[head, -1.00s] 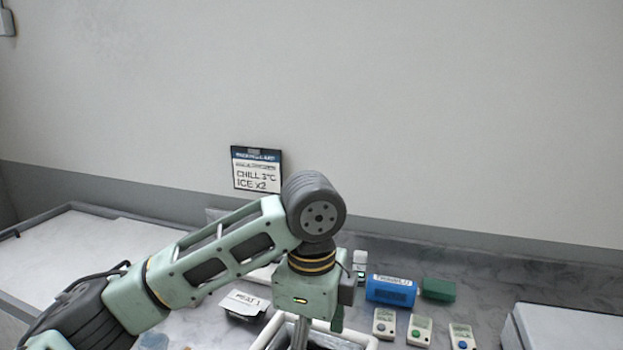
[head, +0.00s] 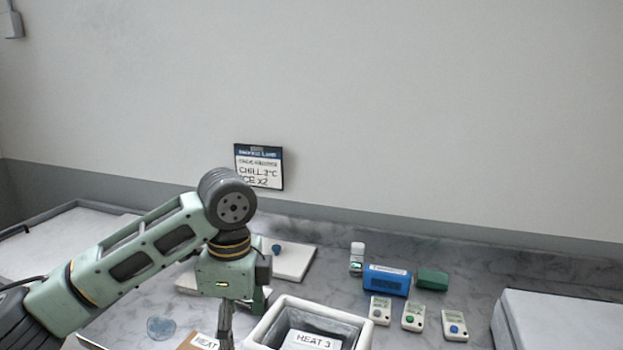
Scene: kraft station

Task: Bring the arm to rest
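My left arm (head: 140,250) comes in from the left, with its elbow-like wrist joint raised and the hand pointing down. My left gripper (head: 226,328) hangs just left of a white-rimmed bin (head: 262,325), beside a brown item with a white "HEAT" label (head: 205,342). Its fingertips run toward the bottom edge, and I cannot tell whether they are open or shut. A "HEAT 3" labelled pack (head: 310,341) lies inside the bin. My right gripper is not in view.
A blue cylinder (head: 387,280), a green block (head: 432,280), a small white bottle (head: 357,258) and several small button devices (head: 413,316) stand right of the bin. A white board (head: 292,262) lies behind the arm. A pale box (head: 560,318) is far right. A wall card (head: 259,170) hangs behind.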

